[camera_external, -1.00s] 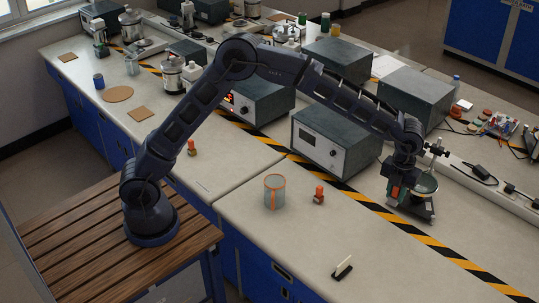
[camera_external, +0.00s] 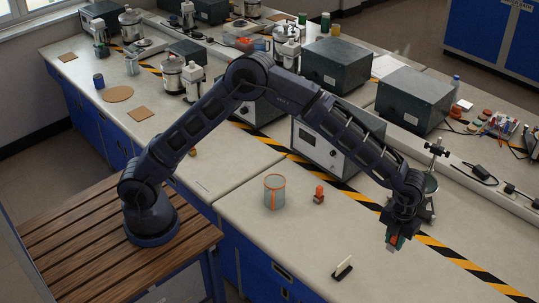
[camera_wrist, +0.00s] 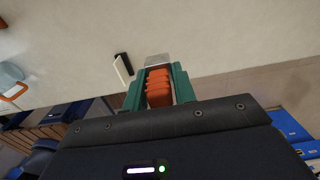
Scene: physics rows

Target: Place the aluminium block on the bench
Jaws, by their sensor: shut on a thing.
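My gripper (camera_external: 393,238) hangs over the front right part of the bench (camera_external: 300,245), pointing down. In the wrist view its green fingers (camera_wrist: 158,88) are shut around an orange ridged part, with a pale grey metal block (camera_wrist: 158,59) at their tips. This looks like the aluminium block. Only its end shows beyond the fingers. In the external view the block is too small to make out clearly. The bare bench top (camera_wrist: 225,45) lies beyond the block in the wrist view. I cannot tell how high the block is above it.
A black-and-white item (camera_external: 342,267) lies on the bench left of my gripper. An orange-topped piece (camera_external: 319,194) and a glass beaker with an orange band (camera_external: 274,191) stand further left. A striped tape (camera_external: 455,257) crosses the bench.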

